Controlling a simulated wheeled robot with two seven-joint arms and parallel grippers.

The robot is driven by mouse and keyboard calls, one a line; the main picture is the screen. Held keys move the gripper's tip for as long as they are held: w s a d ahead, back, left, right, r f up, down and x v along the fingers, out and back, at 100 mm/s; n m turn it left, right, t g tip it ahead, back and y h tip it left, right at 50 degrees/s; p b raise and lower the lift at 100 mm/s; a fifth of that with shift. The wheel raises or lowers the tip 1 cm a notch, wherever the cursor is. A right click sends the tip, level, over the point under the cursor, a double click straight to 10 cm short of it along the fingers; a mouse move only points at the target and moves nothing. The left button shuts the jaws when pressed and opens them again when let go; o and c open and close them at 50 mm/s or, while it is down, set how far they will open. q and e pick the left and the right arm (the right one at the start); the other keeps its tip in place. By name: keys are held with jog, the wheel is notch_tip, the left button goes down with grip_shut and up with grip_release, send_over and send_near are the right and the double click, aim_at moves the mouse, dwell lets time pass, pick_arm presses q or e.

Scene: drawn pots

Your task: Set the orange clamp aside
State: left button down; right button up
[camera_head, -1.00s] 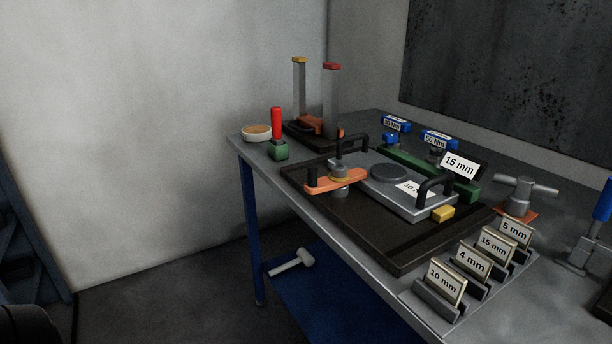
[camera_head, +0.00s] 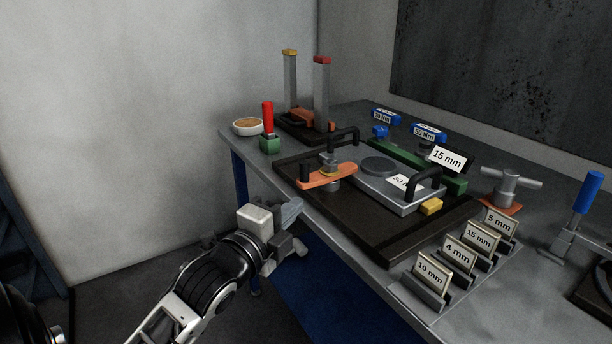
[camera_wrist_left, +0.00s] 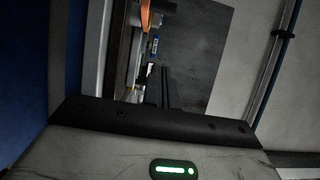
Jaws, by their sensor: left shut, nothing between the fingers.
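The orange clamp (camera_head: 327,176) is a flat orange bar with a grey post and nut and a black upright knob at its left end. It sits at the left edge of the grey plate (camera_head: 405,199), over the dark board on the bench. Part of an orange piece, probably the clamp, shows at the top of the left wrist view (camera_wrist_left: 143,24). My left gripper (camera_head: 292,217) is shut and empty. In the head view it appears below and left of the clamp, apart from it, by the bench's front edge. My right gripper is not in view.
The dark board (camera_head: 390,236) has bare room in front of the plate. Behind stand a red-handled green block (camera_head: 269,142), a bowl (camera_head: 247,127) and two posts. A yellow block (camera_head: 431,206) and several labelled card holders (camera_head: 430,277) stand to the right.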

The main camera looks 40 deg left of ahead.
aim_at(305, 177)
pick_arm(q)
jog(key=shift+w, duration=0.1)
jog(key=w+p, duration=0.1)
jog(key=w, duration=0.9)
jog(key=shift+w+a, duration=0.15)
jog(key=shift+a, duration=0.05)
jog(key=a, duration=0.2)
jog(key=shift+a, duration=0.35)
jog(key=shift+w+a+f+p, duration=0.15)
jog(key=shift+a+p, duration=0.15)
jog(key=shift+a, duration=0.3)
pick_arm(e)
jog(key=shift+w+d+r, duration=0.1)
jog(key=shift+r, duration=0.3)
pick_arm(q)
jog(key=shift+a, duration=0.1)
